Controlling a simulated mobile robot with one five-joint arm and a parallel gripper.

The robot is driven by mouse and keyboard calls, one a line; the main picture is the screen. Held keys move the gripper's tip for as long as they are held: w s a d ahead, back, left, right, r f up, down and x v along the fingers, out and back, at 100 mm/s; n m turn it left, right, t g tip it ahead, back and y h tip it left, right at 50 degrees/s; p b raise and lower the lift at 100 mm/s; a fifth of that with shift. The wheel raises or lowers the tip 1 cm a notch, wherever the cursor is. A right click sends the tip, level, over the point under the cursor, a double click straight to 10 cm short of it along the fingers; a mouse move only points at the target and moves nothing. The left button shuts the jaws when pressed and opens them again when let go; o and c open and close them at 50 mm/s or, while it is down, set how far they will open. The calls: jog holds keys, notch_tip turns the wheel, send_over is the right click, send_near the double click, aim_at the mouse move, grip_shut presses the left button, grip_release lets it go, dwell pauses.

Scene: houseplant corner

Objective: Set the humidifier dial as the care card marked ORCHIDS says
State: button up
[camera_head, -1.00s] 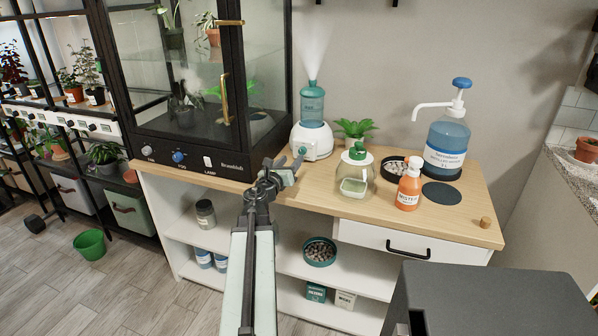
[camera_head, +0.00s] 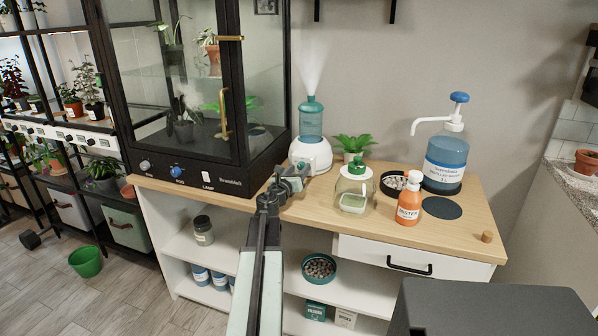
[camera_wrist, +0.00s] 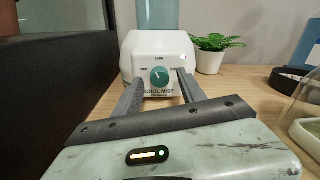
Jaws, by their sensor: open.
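The humidifier (camera_head: 312,150), white with a teal tank, stands on the wooden worktop beside the glass cabinet and gives off mist. In the wrist view its front (camera_wrist: 160,45) faces me, with a round teal dial (camera_wrist: 159,76) above the words COOL MIST. The dial's mark seems to point up and left. My gripper (camera_head: 293,177) is open just in front of the humidifier. In the wrist view its fingers (camera_wrist: 160,90) lie either side of the dial, apparently without touching it. I can make out no ORCHIDS card.
The black-framed cabinet (camera_head: 190,168), with its own knobs, stands close on the left. A small plant (camera_head: 353,145), a green-topped glass bottle (camera_head: 355,185), an orange bottle (camera_head: 409,202) and a blue pump bottle (camera_head: 446,158) stand to the right.

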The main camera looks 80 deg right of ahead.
grip_shut()
jog(key=shift+m, duration=0.4)
jog(key=m, duration=0.4)
jog(key=shift+m+p, duration=0.3)
jog(key=m, duration=0.4)
jog(key=shift+m, duration=0.3)
jog(key=shift+a, duration=0.1)
grip_release()
